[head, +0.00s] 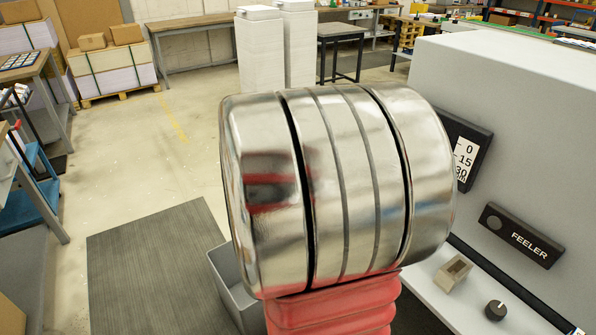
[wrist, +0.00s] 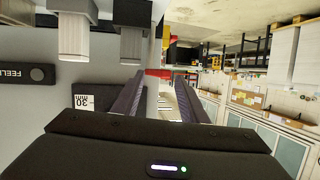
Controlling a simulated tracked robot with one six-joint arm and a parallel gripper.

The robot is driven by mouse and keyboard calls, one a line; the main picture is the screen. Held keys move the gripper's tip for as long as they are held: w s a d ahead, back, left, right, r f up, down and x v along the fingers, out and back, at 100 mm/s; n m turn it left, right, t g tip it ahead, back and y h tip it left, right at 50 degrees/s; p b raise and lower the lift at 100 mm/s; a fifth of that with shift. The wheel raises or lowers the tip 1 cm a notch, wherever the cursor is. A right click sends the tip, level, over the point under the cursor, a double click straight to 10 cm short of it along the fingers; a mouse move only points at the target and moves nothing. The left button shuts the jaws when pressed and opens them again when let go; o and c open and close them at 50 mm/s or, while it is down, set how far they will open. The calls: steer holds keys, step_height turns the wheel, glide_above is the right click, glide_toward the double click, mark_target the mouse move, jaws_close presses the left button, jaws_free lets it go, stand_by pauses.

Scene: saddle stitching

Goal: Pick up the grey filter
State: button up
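I cannot clearly identify the grey filter in either view. A small grey-beige block (head: 453,273) with a recess in its top sits on the white ledge at the right of the head view; I cannot tell whether it is the filter. My gripper (wrist: 166,82) shows in the wrist view, with its two dark ribbed fingers apart and nothing visible held between them. In the head view my arm's large metal joint and red sleeve fill the middle, and the gripper does not show.
A black knob (head: 495,309) is beside the block. The FEELER panel (head: 520,234) and a scale plate (head: 464,158) are on the grey machine (head: 510,110). Two pale-ended grey blocks, one of them a left block (wrist: 75,38), hang into the wrist view's top. A grey bin (head: 232,290) is partly hidden.

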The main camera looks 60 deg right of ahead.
steer(key=s+g, duration=0.2)
steer(key=s, duration=0.1)
steer(key=s+m, duration=0.1)
steer(key=shift+s+f+g+y, duration=0.3)
steer(key=shift+s+f+g, duration=0.05)
steer(key=shift+f+g, duration=0.05)
steer(key=shift+d, duration=0.15)
steer(key=shift+x, duration=4.2)
steer(key=shift+d+f, duration=0.1)
steer(key=x, duration=0.5)
steer(key=shift+c, duration=0.3)
steer(key=c, duration=0.7)
